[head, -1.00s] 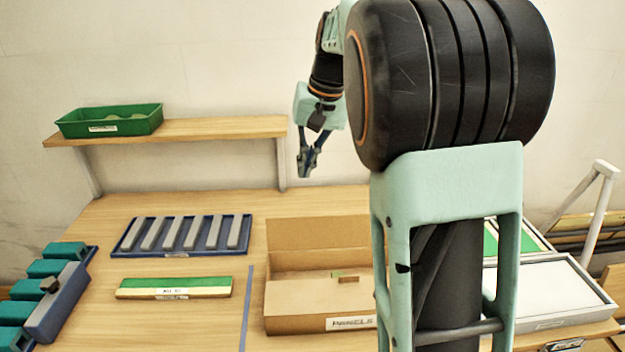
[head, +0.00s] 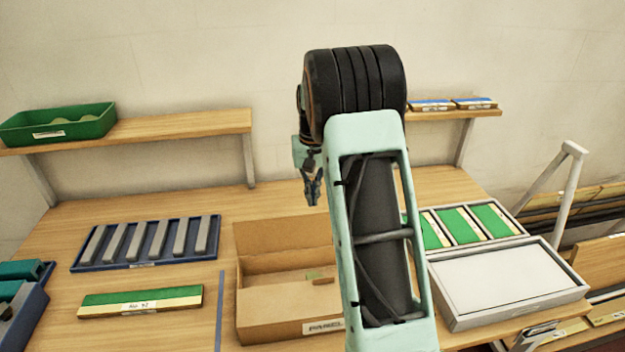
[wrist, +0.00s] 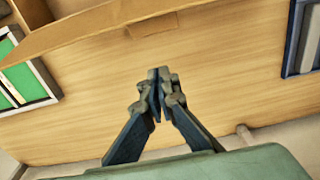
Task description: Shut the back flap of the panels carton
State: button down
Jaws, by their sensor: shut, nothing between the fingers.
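The panels carton (head: 285,317) is a brown cardboard box with a PANELS label on its front, standing on the bench. Its back flap (head: 281,235) stands up and leans back from the rear edge. A small green and brown piece shows inside the carton; my arm hides its right side. My gripper (head: 313,201) is above and behind the carton, pointing down, shut and empty. In the wrist view the closed fingertips (wrist: 160,74) are over bare bench, apart from the flap (wrist: 110,30) beyond them.
A blue tray with grey bars (head: 145,265) and a green-topped strip (head: 140,301) lie left of the carton. A tray of green panels (head: 500,222) and a grey lidded box (head: 508,290) are at right. Shelves (head: 185,127) run behind; bench behind the carton is clear.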

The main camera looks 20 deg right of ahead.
aim_at(313, 228)
jog(key=shift+s+a+p, duration=0.2)
jog(key=shift+s, duration=0.75)
jog(key=shift+s+a+p, duration=0.2)
jog(key=shift+s, duration=0.7)
jog(key=shift+b, duration=0.4)
